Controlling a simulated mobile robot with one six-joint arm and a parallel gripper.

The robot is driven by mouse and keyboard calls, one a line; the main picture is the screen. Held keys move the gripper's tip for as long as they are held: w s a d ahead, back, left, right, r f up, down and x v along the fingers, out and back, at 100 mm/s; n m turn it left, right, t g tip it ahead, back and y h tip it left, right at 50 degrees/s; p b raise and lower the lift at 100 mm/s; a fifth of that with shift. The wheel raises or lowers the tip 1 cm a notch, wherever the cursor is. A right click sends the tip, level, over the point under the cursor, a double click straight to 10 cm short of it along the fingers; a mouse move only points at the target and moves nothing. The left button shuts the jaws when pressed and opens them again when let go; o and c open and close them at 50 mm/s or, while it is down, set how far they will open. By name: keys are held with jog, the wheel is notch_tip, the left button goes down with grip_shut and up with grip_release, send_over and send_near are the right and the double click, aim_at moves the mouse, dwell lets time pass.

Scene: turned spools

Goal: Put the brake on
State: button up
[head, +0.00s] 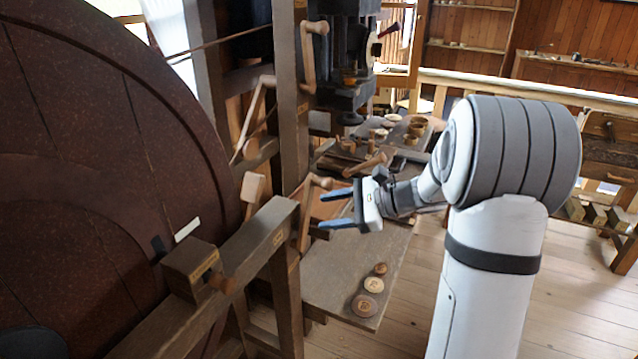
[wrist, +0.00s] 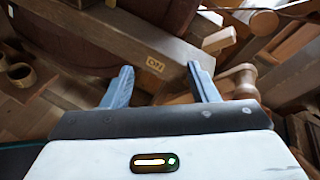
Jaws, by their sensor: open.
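A crank-like lever (head: 306,212) with a round wooden knob stands beside the end of a thick wooden beam (head: 240,262). The beam carries a small label, which reads like "ON" turned over in the wrist view (wrist: 155,65). I cannot tell for sure which lever is the brake. My gripper (head: 328,210) is open and empty, its blue fingers pointing left close to this lever. In the wrist view my gripper (wrist: 158,82) faces the labelled beam. A wooden knobbed handle (wrist: 240,78) is just right of the right finger; contact is unclear.
A large dark wheel (head: 90,170) fills the left. A wooden block with a knob (head: 190,268) sits on the beam. Other crank handles (head: 262,95) are on the posts behind. A bench (head: 335,280) with several round wooden pieces is below my gripper. Floor is open at right.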

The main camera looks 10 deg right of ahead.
aim_at(333, 186)
jog(key=w+d+f+m+t+y, duration=0.1)
jog(key=w+d+f+m+t, duration=0.1)
jog(key=w+d+m+t, duration=0.5)
jog(key=shift+n+g, duration=0.6)
jog(key=shift+g, duration=0.1)
jog(key=x, duration=0.2)
jog(key=w+x, duration=0.1)
jog(key=x, duration=0.2)
jog(key=d+p+x, duration=0.1)
jog(key=x, duration=0.1)
jog(key=shift+w+a+r, duration=0.15)
jog(key=shift+w+r, duration=0.15)
grip_shut()
